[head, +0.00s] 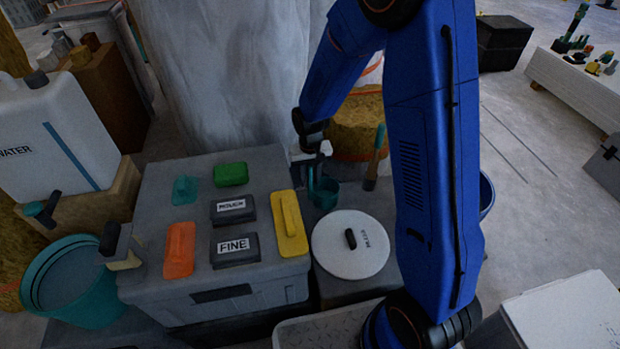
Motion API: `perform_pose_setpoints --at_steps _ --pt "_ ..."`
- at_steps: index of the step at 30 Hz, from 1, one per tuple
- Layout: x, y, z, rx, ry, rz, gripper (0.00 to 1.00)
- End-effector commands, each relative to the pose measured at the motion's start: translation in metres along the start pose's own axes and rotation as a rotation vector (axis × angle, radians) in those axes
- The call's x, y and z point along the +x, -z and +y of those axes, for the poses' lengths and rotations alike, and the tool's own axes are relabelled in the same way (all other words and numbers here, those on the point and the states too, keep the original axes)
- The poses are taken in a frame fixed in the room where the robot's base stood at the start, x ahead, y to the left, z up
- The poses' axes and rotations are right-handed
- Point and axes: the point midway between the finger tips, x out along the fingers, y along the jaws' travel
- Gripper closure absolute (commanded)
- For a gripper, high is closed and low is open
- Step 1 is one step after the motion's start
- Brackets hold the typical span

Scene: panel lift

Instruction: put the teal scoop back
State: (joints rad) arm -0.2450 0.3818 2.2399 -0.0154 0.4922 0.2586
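The teal scoop (324,195) is in the head view, just right of the grey case and behind the white round lid. Its cup is upright and its handle points up towards my gripper (316,160). My gripper hangs directly above the scoop, at the handle's upper end. The fingers are small and dim here, so I cannot tell whether they are closed on the handle. What the scoop's underside rests on is hidden.
The grey case (150,245) carries orange, yellow, green and teal pieces and two labelled dark blocks. The white lid (350,258) lies in front of the scoop. A teal bucket (95,310) is at left.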

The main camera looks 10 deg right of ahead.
Motion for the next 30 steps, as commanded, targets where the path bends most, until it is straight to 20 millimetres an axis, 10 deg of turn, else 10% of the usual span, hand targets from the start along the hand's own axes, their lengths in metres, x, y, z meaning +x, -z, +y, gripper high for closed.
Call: perform_pose_setpoints --at_steps 8,30 --pt "-0.012 0.001 0.000 0.000 0.000 0.002 0.69" --pt "-0.120 0.000 0.000 0.000 0.000 0.001 0.69"
